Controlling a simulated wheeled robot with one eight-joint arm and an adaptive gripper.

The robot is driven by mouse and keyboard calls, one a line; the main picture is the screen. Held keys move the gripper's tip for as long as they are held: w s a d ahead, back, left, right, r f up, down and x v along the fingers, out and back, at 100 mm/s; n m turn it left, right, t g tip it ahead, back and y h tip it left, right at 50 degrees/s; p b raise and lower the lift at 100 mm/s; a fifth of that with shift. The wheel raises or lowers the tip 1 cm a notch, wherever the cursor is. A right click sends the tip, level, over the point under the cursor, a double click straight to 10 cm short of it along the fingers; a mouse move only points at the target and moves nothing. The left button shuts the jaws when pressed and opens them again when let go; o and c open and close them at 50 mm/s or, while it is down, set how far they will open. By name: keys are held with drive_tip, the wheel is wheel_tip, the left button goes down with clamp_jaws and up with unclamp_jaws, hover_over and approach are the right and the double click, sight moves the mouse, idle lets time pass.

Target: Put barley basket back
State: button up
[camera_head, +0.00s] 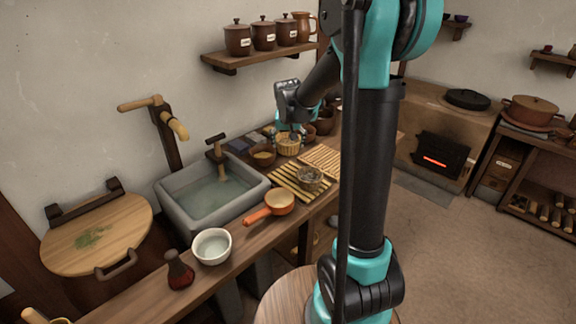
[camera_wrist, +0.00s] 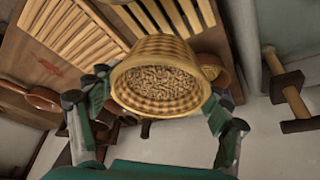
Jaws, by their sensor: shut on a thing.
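The barley basket (camera_head: 288,146) is a small woven straw-coloured basket at the back of the wooden counter. In the wrist view, the basket (camera_wrist: 160,50) is full of pale grain, with its open mouth facing the camera. My gripper (camera_head: 289,129) reaches down over it from above. In the wrist view, my gripper's fingers (camera_wrist: 160,98) are shut on opposite sides of the basket. The basket's underside is hidden, so I cannot tell whether it touches the counter.
A brown bowl (camera_head: 263,155) stands left of the basket, beside the stone sink (camera_head: 212,199). An orange-handled pan (camera_head: 279,203) and a white bowl (camera_head: 212,246) are nearer. A jar shelf (camera_head: 262,54) hangs above.

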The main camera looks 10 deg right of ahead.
sight(288, 149)
wheel_tip(288, 149, down, 10)
drive_tip(key=shift+f, duration=0.1)
idle(0.4)
drive_tip(key=o, duration=1.4)
drive_tip(key=v, duration=1.2)
drive_tip(key=shift+s+d, duration=0.15)
drive_tip(key=shift+s, duration=0.1)
drive_tip(key=s+d+f, duration=0.1)
drive_tip(key=s+f, duration=0.1)
drive_tip(key=s, duration=0.6)
drive_tip(key=s+d+f+n, duration=0.1)
drive_tip(key=s+d+f, duration=0.1)
drive_tip(key=s, duration=0.6)
drive_tip(key=s+d+f, duration=0.1)
drive_tip(key=s+f, duration=0.3)
drive_tip(key=s, duration=0.5)
drive_tip(key=shift+d+f+n+y, duration=0.2)
drive_tip(key=shift+d+n+y, duration=0.1)
drive_tip(key=shift+n+y, duration=0.1)
